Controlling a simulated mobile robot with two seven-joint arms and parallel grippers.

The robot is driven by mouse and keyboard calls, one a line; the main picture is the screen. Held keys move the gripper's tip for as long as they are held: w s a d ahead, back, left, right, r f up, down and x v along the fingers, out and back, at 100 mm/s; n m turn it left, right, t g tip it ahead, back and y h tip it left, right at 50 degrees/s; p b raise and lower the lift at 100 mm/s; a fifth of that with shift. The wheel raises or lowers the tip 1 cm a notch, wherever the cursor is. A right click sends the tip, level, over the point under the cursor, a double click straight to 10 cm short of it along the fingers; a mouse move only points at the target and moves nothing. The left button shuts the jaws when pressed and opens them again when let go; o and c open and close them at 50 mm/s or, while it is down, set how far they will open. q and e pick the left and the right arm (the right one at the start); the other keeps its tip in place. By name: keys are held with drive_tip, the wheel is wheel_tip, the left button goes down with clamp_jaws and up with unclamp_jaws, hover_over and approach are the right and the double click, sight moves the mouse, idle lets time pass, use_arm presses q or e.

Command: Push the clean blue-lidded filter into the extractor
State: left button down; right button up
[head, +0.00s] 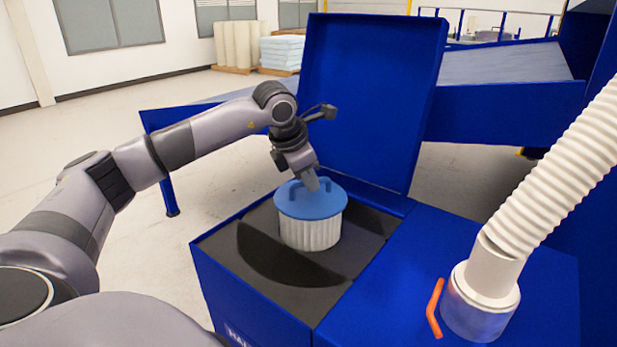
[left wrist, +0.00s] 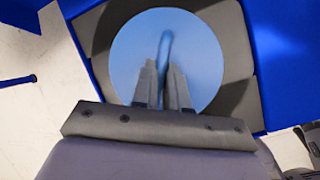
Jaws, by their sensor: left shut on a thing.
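The filter has a round blue lid with raised handles (head: 300,203) and a white pleated body (head: 310,234). It stands upright in the dark top opening of the blue extractor (head: 240,288), with much of its body above the dark inner surface. My left gripper (head: 312,184) is over the lid, shut on a lid handle. In the left wrist view the gripper's fingers (left wrist: 165,85) are close together on the handle, and the blue lid (left wrist: 205,60) fills the middle. The filter's lower end is hidden. My right gripper is not in view.
The extractor's blue cover (head: 370,100) stands open behind the filter. A white ribbed hose (head: 550,170) and an orange handle (head: 435,308) are at the right. A blue conveyor-like structure (head: 505,110) stands behind. Stacked pale foam (head: 282,50) is far back.

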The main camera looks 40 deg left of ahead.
sight(305, 199)
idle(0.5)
use_arm(q)
drive_tip(key=shift+f+b, duration=2.1)
drive_tip(key=shift+f, duration=0.95)
drive_tip(key=shift+f+b, duration=0.3)
drive_tip(key=shift+f, duration=0.3)
drive_tip(key=shift+f, duration=0.35)
idle(0.5)
